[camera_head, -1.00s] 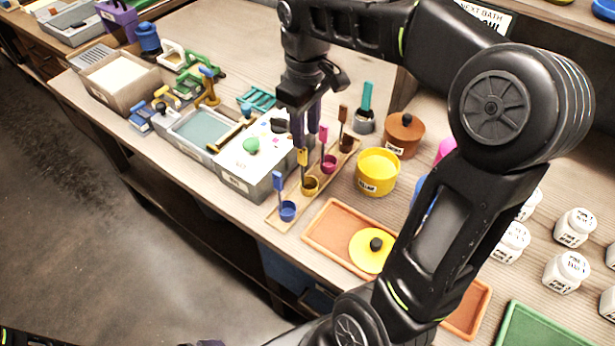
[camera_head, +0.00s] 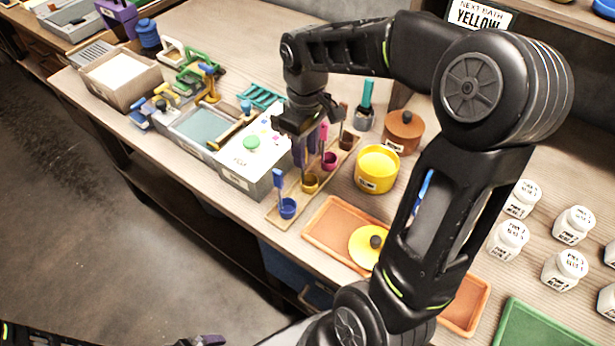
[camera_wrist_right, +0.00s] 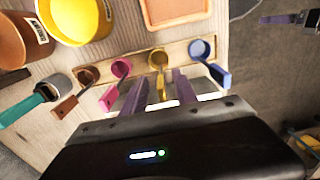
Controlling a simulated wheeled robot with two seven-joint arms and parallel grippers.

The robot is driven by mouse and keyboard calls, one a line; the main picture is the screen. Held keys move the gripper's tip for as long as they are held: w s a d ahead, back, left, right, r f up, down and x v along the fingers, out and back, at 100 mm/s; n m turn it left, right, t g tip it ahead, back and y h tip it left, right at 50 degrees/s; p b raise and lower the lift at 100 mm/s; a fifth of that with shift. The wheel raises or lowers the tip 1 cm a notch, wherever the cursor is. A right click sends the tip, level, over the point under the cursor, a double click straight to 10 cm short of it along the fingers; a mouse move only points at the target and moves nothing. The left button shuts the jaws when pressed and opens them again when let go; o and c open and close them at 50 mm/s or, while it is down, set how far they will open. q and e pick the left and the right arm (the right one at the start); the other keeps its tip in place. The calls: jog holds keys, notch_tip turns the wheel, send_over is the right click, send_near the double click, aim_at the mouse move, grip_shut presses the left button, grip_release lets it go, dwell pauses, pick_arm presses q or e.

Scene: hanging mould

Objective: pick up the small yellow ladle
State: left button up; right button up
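The small yellow ladle (camera_head: 310,184) stands in a wooden rack (camera_head: 273,217) between the blue ladle (camera_head: 288,208) and the pink ladle (camera_head: 329,162). In the right wrist view, the yellow ladle (camera_wrist_right: 158,61) has its handle pointing between my fingers. My right gripper (camera_head: 305,150) is lowered over the rack; in the wrist view its purple fingers (camera_wrist_right: 159,92) are apart, one on each side of the yellow handle, with gaps visible. In the head view the fingers hide that handle. My left gripper (camera_head: 207,341) shows only partly at the bottom edge, away from the rack.
A brown ladle (camera_head: 347,141) stands at the rack's far end. A grey box (camera_head: 240,185) is close on the left, a yellow pot (camera_head: 377,170) on the right. An orange tray (camera_head: 320,232) with a yellow lid (camera_head: 365,246) is in front. A sign (camera_head: 480,15) reads yellow.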

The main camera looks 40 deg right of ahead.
jog(key=shift+f, duration=0.45)
jog(key=shift+c, duration=0.5)
grip_shut()
dwell(1.0)
